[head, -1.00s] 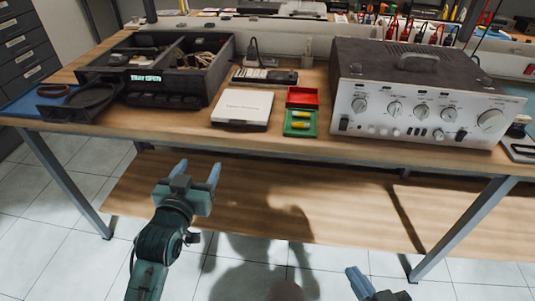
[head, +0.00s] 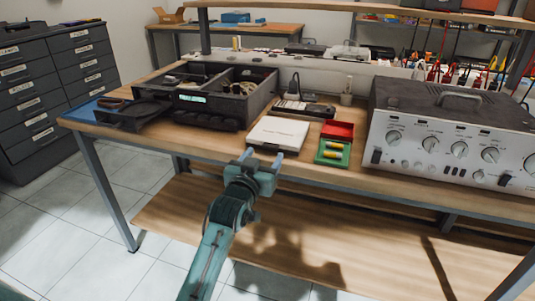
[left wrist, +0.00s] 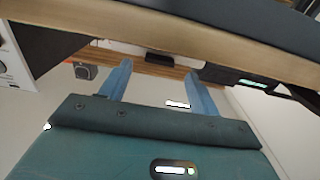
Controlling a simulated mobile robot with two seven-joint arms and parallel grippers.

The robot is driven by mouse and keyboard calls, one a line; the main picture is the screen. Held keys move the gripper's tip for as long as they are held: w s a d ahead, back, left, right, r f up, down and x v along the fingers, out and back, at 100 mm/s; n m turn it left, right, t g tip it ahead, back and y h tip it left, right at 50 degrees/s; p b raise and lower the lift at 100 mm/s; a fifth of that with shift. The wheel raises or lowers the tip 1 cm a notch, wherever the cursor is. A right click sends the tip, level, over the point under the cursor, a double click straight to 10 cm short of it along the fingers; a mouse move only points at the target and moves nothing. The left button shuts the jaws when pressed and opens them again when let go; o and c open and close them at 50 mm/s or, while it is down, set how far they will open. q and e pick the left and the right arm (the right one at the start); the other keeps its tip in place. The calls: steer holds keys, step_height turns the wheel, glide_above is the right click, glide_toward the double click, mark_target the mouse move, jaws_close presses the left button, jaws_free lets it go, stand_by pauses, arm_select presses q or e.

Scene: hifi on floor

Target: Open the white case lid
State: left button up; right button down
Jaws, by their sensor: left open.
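The white case (head: 278,133) lies flat and shut near the front edge of the workbench in the head view. My left gripper (head: 262,156) is open and empty, its two blue fingers pointing at the front of the white case. In the head view its fingertips overlap the case's front edge; I cannot tell whether they touch. In the left wrist view the open fingers (left wrist: 158,85) show under the bench edge (left wrist: 170,30), with nothing between them. My right gripper is out of view.
Right of the case are a red tray (head: 338,130) and a green tray (head: 333,152) with yellow items. A large hifi amplifier (head: 455,130) stands further right. A black divided box (head: 220,95) is at left, a multimeter (head: 305,107) behind.

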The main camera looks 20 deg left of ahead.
mark_target(269, 148)
arm_select(q)
steer(key=shift+w+d, duration=0.1)
steer(key=shift+w, duration=1.65)
steer(key=shift+c, duration=0.5)
